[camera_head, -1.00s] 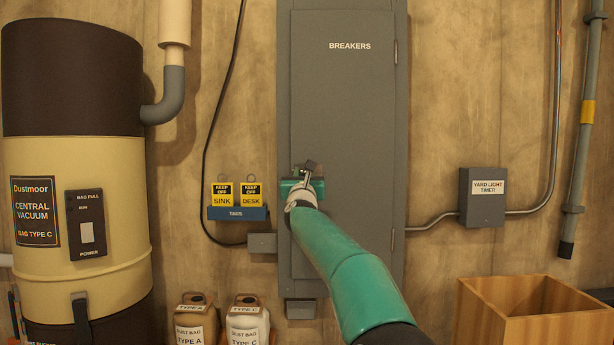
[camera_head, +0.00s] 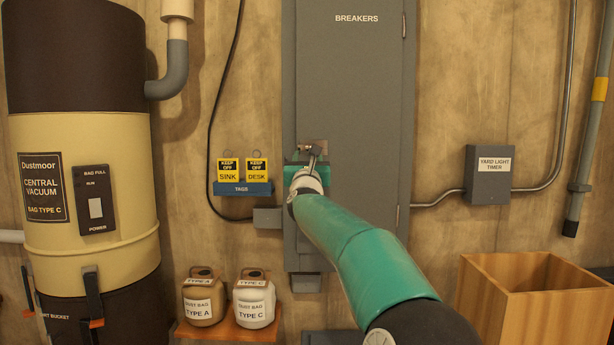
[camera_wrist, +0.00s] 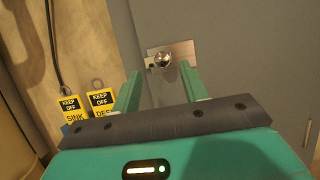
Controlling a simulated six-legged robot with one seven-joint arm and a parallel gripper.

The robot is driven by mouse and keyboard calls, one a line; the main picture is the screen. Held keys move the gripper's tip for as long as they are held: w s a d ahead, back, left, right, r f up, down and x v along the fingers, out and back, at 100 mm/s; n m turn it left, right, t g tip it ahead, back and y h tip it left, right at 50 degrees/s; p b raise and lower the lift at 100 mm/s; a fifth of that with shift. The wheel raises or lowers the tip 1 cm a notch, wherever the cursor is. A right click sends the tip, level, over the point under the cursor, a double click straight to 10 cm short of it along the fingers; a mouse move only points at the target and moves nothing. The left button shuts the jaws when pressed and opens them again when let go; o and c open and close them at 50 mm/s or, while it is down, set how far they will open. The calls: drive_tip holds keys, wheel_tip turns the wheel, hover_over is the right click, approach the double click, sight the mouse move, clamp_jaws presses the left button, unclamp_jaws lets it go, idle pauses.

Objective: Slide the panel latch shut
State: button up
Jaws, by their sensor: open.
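The grey breaker panel (camera_head: 352,85) is mounted on the wall, its door labelled BREAKERS and flush in its frame. The panel latch (camera_wrist: 168,56), a metal plate with a round shiny knob, shows in the wrist view just beyond my fingertips. In the head view the latch (camera_head: 313,147) is partly hidden behind my gripper. My gripper (camera_wrist: 160,78) is open, its two green fingers pointing at the panel with the knob ahead of the gap between them. No contact is visible. In the head view my gripper (camera_head: 308,160) is at the door's left side.
Yellow KEEP OFF tags (camera_head: 242,170) hang on a blue TAGS holder left of the panel. A vacuum canister (camera_head: 85,170) stands far left. Dust bag jars (camera_head: 254,300) sit on a low shelf.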

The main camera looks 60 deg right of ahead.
drive_tip(key=v, duration=0.8)
drive_tip(key=shift+a, duration=0.25)
drive_tip(key=shift+s+f, duration=0.1)
drive_tip(key=shift+f, duration=0.05)
idle(0.6)
